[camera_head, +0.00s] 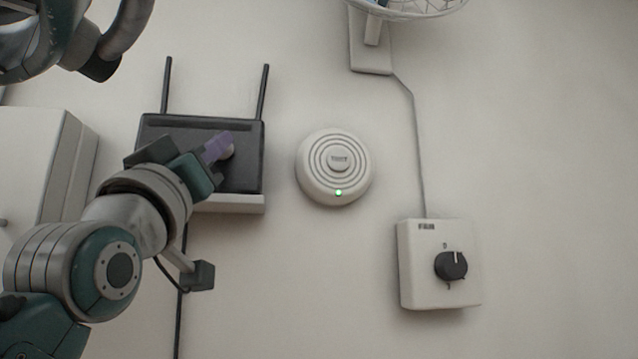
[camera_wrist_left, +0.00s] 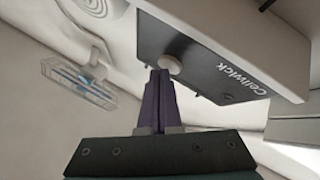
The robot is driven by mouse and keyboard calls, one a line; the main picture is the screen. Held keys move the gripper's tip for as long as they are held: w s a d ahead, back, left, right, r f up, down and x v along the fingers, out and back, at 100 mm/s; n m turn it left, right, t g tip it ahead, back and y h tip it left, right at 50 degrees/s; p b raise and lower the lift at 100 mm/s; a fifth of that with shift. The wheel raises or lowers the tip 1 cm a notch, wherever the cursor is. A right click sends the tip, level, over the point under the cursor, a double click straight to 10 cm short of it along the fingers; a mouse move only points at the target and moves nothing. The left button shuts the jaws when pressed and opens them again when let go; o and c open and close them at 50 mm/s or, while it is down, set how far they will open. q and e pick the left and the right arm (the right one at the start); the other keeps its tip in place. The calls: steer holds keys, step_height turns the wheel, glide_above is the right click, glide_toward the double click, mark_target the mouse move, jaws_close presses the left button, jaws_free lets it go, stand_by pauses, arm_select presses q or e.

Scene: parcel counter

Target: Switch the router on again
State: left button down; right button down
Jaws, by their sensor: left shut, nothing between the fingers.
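The black router (camera_head: 247,172) with two antennas stands on a white ledge on the wall; its lower front is partly hidden behind my left wrist. Its black front also shows in the left wrist view (camera_wrist_left: 207,72), with the name Cellwick. A round pale button (camera_head: 229,152) sits on the front; it also shows in the left wrist view (camera_wrist_left: 170,63). My left gripper (camera_head: 217,148) is shut and empty, its purple fingertips right at the button. I cannot tell whether they touch or press it. No lit lamp shows on the router. My right gripper is not in view.
A round white alarm (camera_head: 316,178) with a green light is on the wall right of the router. Farther right is a fan control box (camera_head: 413,275) with a black dial. A pale cabinet (camera_head: 30,165) is at the left. The wall between is bare.

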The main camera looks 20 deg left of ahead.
arm_select(q)
steer(key=shift+w+a, duration=0.15)
stand_by(0.5)
steer(key=shift+s+d, duration=0.45)
steer(key=shift+s, duration=0.2)
steer(key=shift+s, duration=0.1)
steer(key=s+d, duration=0.1)
steer(key=s, duration=0.1)
steer(key=s+d, duration=0.1)
steer(key=s, duration=0.1)
steer(key=shift+d, duration=0.3)
